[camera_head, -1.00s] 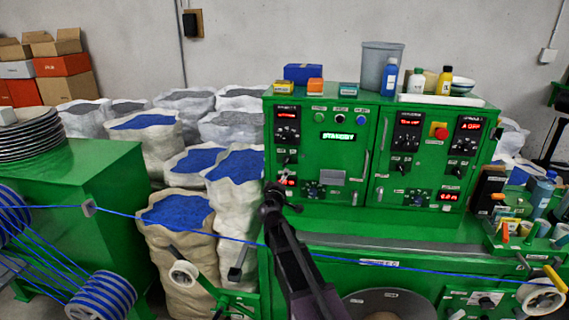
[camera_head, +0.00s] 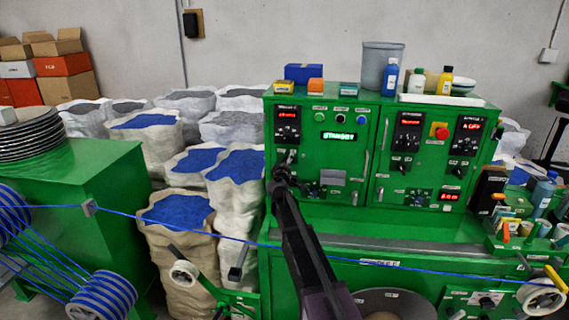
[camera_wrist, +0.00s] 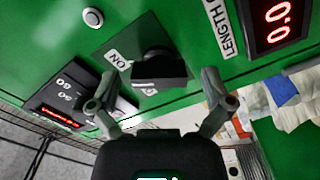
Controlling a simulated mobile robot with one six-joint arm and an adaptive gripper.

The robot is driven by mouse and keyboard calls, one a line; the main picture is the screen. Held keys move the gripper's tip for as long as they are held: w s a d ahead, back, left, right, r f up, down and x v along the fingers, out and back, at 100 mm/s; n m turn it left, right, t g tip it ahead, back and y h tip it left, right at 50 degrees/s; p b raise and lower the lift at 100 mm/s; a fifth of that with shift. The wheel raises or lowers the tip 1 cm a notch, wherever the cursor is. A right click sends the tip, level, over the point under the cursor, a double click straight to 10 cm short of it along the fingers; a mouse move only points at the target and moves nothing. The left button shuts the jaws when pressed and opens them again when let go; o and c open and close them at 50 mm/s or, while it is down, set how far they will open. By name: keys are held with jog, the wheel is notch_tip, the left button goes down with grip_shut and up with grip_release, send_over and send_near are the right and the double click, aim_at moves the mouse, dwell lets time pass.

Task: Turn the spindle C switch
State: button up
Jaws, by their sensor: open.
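The green control cabinet (camera_head: 340,165) has several dials, switches and red displays; their spindle letters are too small to read in the head view. In the wrist view, a black rotary switch (camera_wrist: 160,70) sits on a dark plate with an ON label (camera_wrist: 118,60). I cannot tell from its label whether this is spindle C. My gripper (camera_wrist: 158,84) is open, with one finger on each side of the switch, apart from it. In the head view, my gripper (camera_head: 285,165) is at the cabinet's left column, below the upper dial, and hides the switch there.
A display reading 0.0 (camera_wrist: 275,20) and a LENGTH label (camera_wrist: 220,28) are near the right finger in the wrist view. A blue cable (camera_head: 230,238) runs across the front, below the panel. Bottles (camera_head: 390,78) stand on the cabinet. Sacks (camera_head: 180,210) stand at left.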

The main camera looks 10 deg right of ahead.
jog(key=shift+w+d, duration=0.15)
jog(key=shift+w, duration=0.15)
